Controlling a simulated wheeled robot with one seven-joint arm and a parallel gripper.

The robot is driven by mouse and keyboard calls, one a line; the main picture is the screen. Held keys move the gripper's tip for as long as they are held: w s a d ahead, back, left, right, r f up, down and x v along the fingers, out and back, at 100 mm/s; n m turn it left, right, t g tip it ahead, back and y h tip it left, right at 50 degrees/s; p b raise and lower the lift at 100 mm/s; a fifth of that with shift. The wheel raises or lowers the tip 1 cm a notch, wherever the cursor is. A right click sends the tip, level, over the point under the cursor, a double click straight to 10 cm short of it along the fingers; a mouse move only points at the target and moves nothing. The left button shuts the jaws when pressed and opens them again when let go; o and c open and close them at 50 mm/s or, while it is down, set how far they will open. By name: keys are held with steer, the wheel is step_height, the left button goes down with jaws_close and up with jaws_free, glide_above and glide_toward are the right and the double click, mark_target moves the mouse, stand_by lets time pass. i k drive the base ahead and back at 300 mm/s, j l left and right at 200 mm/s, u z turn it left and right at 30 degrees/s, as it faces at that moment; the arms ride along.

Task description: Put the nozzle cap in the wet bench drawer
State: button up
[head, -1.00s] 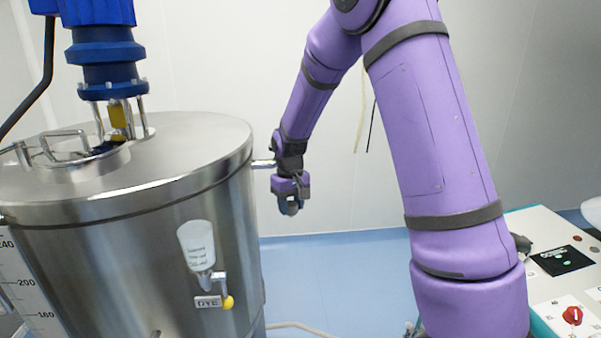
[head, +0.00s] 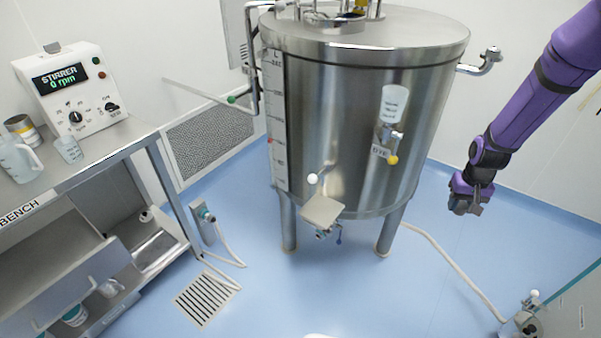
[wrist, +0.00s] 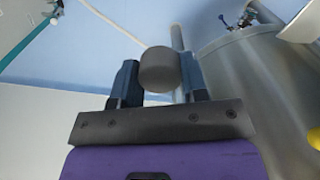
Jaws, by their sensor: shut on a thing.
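The nozzle cap looks like a dark grey, short cylinder (wrist: 159,70) in the wrist view, held between the two fingertips of my gripper (wrist: 160,75). In the head view my gripper (head: 466,204) hangs in the air to the right of the steel tank, pointing down; the cap is too small to make out there. The wet bench (head: 165,187) stands at the left, its label partly cut off. Below its top, a grey front panel (head: 75,284) juts out at the lower left; I cannot tell clearly how far the drawer is open. My gripper is far from it.
The steel tank (head: 350,120) on legs stands between my gripper and the bench, with a dye cup (head: 394,103) and a tap platform (head: 322,210) on its front. A hose (head: 455,265) lies on the blue floor. A stirrer control box (head: 80,90) sits on the bench.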

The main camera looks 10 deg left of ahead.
mark_target(49, 272)
steer(key=k+u, duration=0.2)
steer(key=u, duration=2.65)
steer(key=i+l+u, duration=0.25)
steer(key=i+l, duration=0.2)
steer(key=l, duration=0.25)
steer(key=i+l+u, duration=0.15)
steer(key=l, duration=0.2)
steer(key=i+l+u, duration=0.15)
steer(key=l, duration=0.25)
steer(key=i+l, duration=0.15)
steer(key=l, duration=0.15)
steer(key=i+l, duration=0.2)
steer(key=l, duration=0.15)
